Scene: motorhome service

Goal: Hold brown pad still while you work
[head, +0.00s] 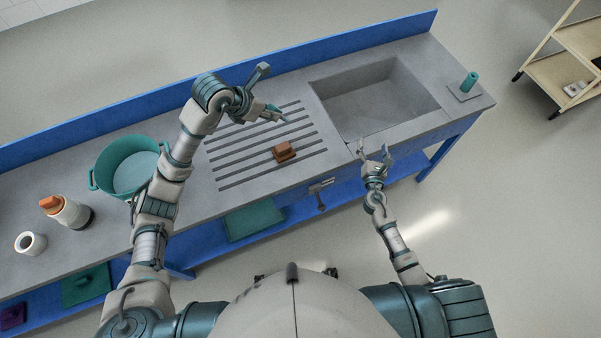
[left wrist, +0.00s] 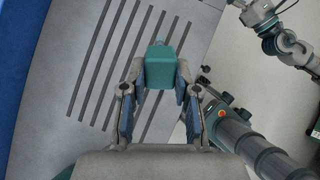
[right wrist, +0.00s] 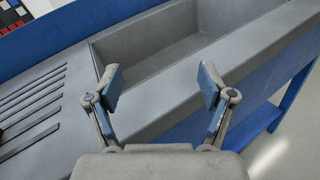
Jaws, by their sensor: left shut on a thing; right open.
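The brown pad (head: 284,152) lies on the grooved drainboard left of the sink, with a raised block on top. Its edge shows at the far left of the right wrist view (right wrist: 2,133). I cannot make it out in the left wrist view. My left gripper (head: 275,112) is above the drainboard, beyond the pad and apart from it. It is shut on a teal block (left wrist: 160,68), seen between its fingers in the left wrist view. My right gripper (head: 375,154) is open and empty at the counter's front edge, below the sink; its spread fingers (right wrist: 162,88) show in the right wrist view.
The sink basin (head: 375,98) is empty. A teal cylinder on a grey plate (head: 469,83) stands right of it. A teal pot (head: 128,166), an orange-topped bottle (head: 68,211) and a white cup (head: 30,243) stand at the left. A wooden cart (head: 560,70) is at far right.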

